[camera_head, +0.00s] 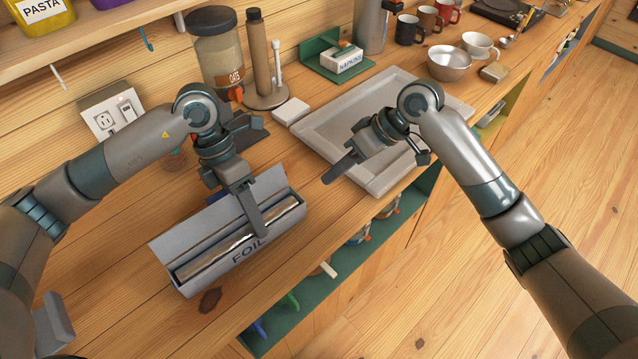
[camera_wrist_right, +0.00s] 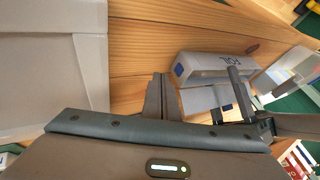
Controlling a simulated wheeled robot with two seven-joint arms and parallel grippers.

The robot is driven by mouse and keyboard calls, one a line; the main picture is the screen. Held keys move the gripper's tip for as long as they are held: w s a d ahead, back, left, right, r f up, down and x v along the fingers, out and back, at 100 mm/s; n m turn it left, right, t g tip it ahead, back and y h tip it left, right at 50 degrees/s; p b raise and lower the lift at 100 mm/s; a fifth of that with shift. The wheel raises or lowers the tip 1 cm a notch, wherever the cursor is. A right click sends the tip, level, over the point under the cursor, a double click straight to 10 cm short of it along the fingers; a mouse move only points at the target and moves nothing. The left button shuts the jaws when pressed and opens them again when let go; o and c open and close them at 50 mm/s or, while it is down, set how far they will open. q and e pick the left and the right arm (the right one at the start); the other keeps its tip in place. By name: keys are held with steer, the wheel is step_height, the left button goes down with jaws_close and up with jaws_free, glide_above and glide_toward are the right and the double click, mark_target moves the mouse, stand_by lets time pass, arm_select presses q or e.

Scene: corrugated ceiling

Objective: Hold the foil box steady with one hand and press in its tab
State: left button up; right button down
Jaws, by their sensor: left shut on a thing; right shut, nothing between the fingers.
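The grey foil box (camera_head: 210,277) lies on the counter with its lid open and a shiny foil roll (camera_head: 225,247) inside. My left gripper (camera_head: 258,225) reaches down over the roll and is shut on the box's front wall, beside the FOIL lettering. In the right wrist view, the box (camera_wrist_right: 208,63) shows a blue tab (camera_wrist_right: 178,69) on its near end. My right gripper (camera_head: 338,169) is shut and empty, apart from the box, to the right of that end. Its fingers (camera_wrist_right: 158,92) also show in the right wrist view. The tab is not clearly visible in the head view.
A pale tray (camera_head: 308,137) lies behind and right of the box, close to my right gripper. An oats jar (camera_head: 219,62), paper-towel holder (camera_head: 260,60) and napkin holder (camera_head: 347,60) stand along the wall.

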steer(key=v, duration=0.6)
steer(key=shift+f, duration=0.1)
arm_select(q)
steer(key=o, duration=1.3)
steer(key=shift+a, duration=0.1)
arm_select(e)
steer(key=shift+a, duration=0.1)
arm_select(q)
steer(key=v, duration=1.2)
